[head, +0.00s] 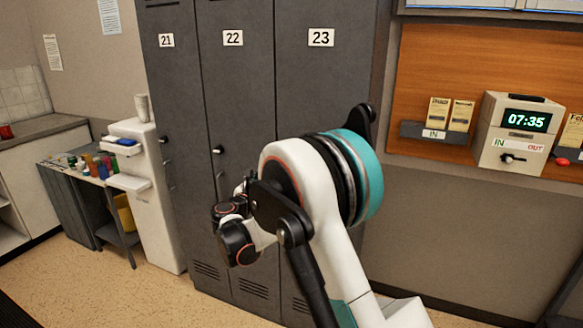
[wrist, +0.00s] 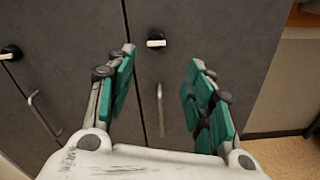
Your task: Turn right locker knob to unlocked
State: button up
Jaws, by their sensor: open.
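The right locker, numbered 23 (head: 320,85), is a tall grey door. Its knob (wrist: 156,41) shows in the wrist view as a black round base with a white bar, lying about level. A metal pull handle (wrist: 161,110) hangs below the knob. My gripper (wrist: 162,60) is open and empty, its teal-padded fingers spread to the left and right of the knob in the picture. The knob shows beyond the fingertips, and no contact is visible. In the head view my arm hides that knob and the gripper's fingers.
Lockers 22 (head: 232,85) and 21 (head: 168,85) stand to the left. Another knob (wrist: 11,53) and handle (wrist: 43,115) show left in the wrist view. A time clock (head: 513,133) and card rack (head: 436,131) are on the right. A white dispenser (head: 150,205) stands left.

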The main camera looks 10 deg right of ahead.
jog(key=b+x, duration=0.4)
jog(key=x, duration=0.9)
jog(key=shift+w+n, duration=0.4)
jog(key=shift+w, duration=0.15)
jog(key=shift+f, duration=0.1)
jog(key=c, duration=1.1)
